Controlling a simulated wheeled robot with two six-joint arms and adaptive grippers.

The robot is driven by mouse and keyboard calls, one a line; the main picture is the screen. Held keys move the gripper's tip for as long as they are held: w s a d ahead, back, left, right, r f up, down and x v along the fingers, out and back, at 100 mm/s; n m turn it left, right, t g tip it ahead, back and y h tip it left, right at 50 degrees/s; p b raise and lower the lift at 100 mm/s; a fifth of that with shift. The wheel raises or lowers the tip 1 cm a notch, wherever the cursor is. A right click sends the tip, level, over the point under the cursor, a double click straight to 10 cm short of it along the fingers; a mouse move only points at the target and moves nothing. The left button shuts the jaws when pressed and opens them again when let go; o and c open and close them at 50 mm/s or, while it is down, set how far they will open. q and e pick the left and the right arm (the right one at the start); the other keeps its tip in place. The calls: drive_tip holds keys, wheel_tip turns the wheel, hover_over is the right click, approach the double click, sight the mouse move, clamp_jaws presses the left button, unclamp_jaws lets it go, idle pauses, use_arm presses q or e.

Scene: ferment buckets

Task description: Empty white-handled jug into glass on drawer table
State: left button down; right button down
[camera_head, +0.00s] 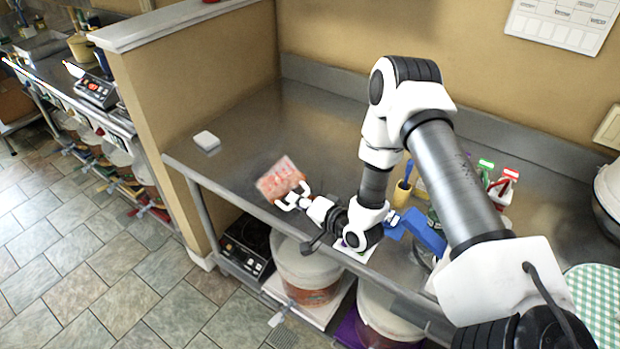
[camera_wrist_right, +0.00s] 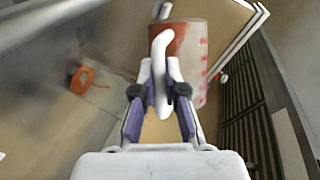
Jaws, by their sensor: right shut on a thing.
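A clear jug (camera_head: 277,178) with red marks and reddish contents is held over the steel table (camera_head: 247,128), leaning to one side in the head view. My right gripper (camera_head: 294,196) is shut on its white handle. In the right wrist view the handle (camera_wrist_right: 161,62) stands between the fingers, and the jug body (camera_wrist_right: 192,62) is just beyond, with a reddish part at its left. I cannot make out a glass or tell which surface is the drawer table. My left gripper is not in view.
A small white block (camera_head: 206,140) lies near the table's left end. Blue, green and red-handled items stand at the right, partly behind my arm. Below are a dark scale (camera_head: 247,243) and lidded buckets (camera_head: 308,271). The steel top around the jug is mostly clear.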

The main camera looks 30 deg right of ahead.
drive_tip(key=shift+a+r+n+y, duration=0.1)
drive_tip(key=shift+r+n+y, duration=0.2)
drive_tip(key=shift+n+y, duration=0.15)
drive_tip(key=shift+f+n+t+y, duration=0.2)
drive_tip(key=shift+n+t+y, duration=0.25)
drive_tip(key=shift+y, duration=0.1)
drive_tip(key=shift+r, duration=0.15)
drive_tip(key=shift+s+d+f+p, duration=0.3)
drive_tip(key=shift+d+f+p, duration=0.3)
drive_tip(key=shift+f, duration=0.1)
drive_tip(key=shift+s+a+f+m+g+p, duration=0.15)
drive_tip(key=shift+s+f+g, duration=0.15)
drive_tip(key=shift+f, duration=0.25)
drive_tip(key=shift+s+a+f+m+g+p, duration=0.15)
drive_tip(key=shift+s+f, duration=0.15)
drive_tip(key=shift+f, duration=0.2)
drive_tip(key=shift+w+d+r+m+h+p, duration=0.15)
drive_tip(key=shift+w+m+h+p, duration=0.1)
drive_tip(key=shift+m+h+p, duration=0.25)
drive_tip(key=shift+w+a+r+m+h+p, duration=0.15)
drive_tip(key=shift+w+m+p, duration=0.15)
drive_tip(key=shift+m, duration=0.4)
drive_tip(key=shift+w+d+r+m+h+p, duration=0.1)
drive_tip(key=shift+w+m+h+p, duration=0.15)
drive_tip(key=shift+m+h+p, duration=0.25)
